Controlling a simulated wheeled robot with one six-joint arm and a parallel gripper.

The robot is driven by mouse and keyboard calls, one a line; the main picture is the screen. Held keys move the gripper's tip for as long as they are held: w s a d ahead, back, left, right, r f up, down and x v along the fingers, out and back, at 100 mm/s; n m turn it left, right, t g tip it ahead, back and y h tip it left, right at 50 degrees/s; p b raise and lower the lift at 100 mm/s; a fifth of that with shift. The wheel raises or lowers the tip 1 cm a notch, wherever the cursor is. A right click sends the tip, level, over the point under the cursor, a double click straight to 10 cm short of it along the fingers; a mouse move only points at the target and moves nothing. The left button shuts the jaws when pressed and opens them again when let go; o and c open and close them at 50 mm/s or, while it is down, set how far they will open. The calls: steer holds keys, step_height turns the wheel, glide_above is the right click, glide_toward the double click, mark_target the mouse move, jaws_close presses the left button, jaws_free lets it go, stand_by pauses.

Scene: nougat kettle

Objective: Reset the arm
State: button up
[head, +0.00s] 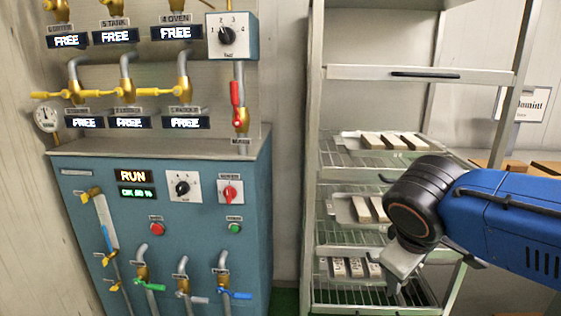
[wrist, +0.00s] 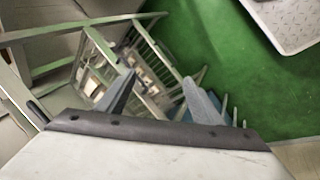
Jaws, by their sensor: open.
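My gripper shows in the wrist view (wrist: 160,85), with its two grey fingers apart and nothing between them. In the head view my blue and black arm reaches in from the right, and its wrist end hangs in front of the shelf rack (head: 316,170). The fingertips are hard to make out there. In the wrist view the fingers point toward the rack (wrist: 90,35) and the green floor (wrist: 200,45).
The rack holds trays with pale bars (head: 385,141) on several levels, close to my arm. A teal control cabinet (head: 180,240) with valves and levers stands at the left. A grey textured plate (wrist: 290,20) lies over the green floor.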

steer(key=s+d+f+m+y, duration=0.3)
steer(key=s+f+m, duration=0.3)
steer(key=s+f, duration=0.1)
steer(key=shift+d+f+m, duration=0.2)
steer(key=shift+f+m, duration=0.2)
steer(key=shift+f, duration=0.25)
